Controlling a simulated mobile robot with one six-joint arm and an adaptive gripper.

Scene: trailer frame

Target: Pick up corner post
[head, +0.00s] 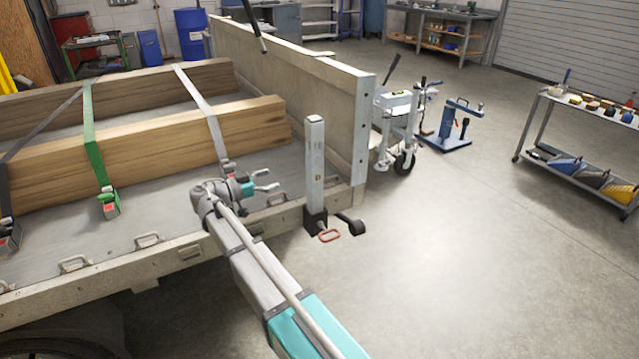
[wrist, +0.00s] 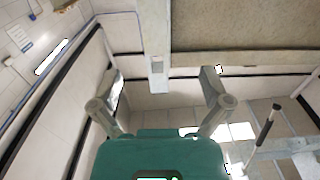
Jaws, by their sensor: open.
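The corner post (head: 315,165) is a grey square upright at the near corner of the trailer bed. Its foot sits in a dark bracket (head: 316,222). In the wrist view the post (wrist: 155,35) shows between the fingers, in the upper middle. My gripper (head: 267,180) is over the edge of the bed, left of the post, with its fingers pointing towards it. The fingers (wrist: 162,74) are spread wide with nothing gripped between them. A gap to the post shows in the head view.
A red loop handle (head: 330,236) and a black part (head: 352,224) stick out at the post's foot. The tall side board (head: 290,85) stands behind it. Strapped timber beams (head: 150,140) lie on the bed. The floor to the right is clear before a tool cart (head: 580,150).

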